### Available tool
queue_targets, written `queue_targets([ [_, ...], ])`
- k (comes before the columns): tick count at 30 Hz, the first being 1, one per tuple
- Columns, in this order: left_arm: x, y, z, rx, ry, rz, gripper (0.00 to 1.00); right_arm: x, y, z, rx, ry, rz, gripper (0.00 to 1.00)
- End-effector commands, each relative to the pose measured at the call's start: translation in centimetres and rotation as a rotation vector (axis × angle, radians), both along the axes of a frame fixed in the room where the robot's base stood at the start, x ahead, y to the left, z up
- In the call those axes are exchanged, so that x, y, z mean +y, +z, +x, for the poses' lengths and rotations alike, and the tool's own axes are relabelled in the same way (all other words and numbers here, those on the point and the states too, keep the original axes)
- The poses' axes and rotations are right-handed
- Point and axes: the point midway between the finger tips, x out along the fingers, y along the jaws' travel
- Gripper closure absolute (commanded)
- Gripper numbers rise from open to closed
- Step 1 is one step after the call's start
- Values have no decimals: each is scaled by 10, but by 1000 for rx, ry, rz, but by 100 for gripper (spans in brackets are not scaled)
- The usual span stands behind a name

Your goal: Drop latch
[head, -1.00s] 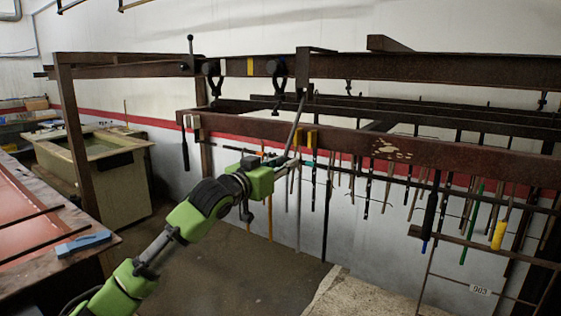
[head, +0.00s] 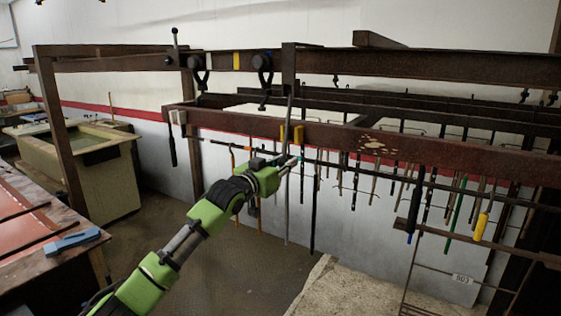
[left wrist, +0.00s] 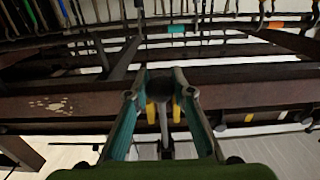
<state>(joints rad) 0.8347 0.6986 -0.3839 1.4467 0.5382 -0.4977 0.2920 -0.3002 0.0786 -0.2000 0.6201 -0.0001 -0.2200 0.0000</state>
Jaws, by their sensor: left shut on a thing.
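The latch looks like a thin grey bar (head: 290,112) that hangs from a short brown post (head: 288,65) on the upper rail. It passes down in front of the lower rail, between two yellow prongs (head: 298,134), and is nearly upright. My left gripper (head: 293,162) is shut on the bar near its lower end, just below the lower rail. In the left wrist view my left gripper's fingers (left wrist: 160,88) flank the grey bar (left wrist: 163,120) and the yellow prongs (left wrist: 152,112). The exact contact at the fingertips is hard to make out. My right gripper is not in view.
The brown lower rail (head: 430,150) and upper rail (head: 420,68) cross the scene. Several tools hang behind them, including a yellow-handled one (head: 481,226). A table with a blue block (head: 70,242) stands at the left. The floor below my arm is clear.

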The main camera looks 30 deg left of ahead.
Motion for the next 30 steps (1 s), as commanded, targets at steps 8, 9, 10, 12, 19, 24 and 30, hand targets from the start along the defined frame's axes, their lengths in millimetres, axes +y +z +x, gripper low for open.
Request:
queue_targets([
  [8,-1,1,17,0,0,-3,90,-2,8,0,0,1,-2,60],
  [9,-2,0,21,1,0,-2,90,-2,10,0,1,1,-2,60],
  [10,-2,0,24,1,0,-1,90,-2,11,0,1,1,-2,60],
  [12,-3,-1,31,-1,0,-2,90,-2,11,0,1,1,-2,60],
  [19,-4,-3,44,-1,0,0,90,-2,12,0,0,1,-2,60],
  [24,-4,-3,45,-1,0,1,90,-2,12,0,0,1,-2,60],
  [30,-4,-4,44,0,0,1,56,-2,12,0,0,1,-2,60],
])
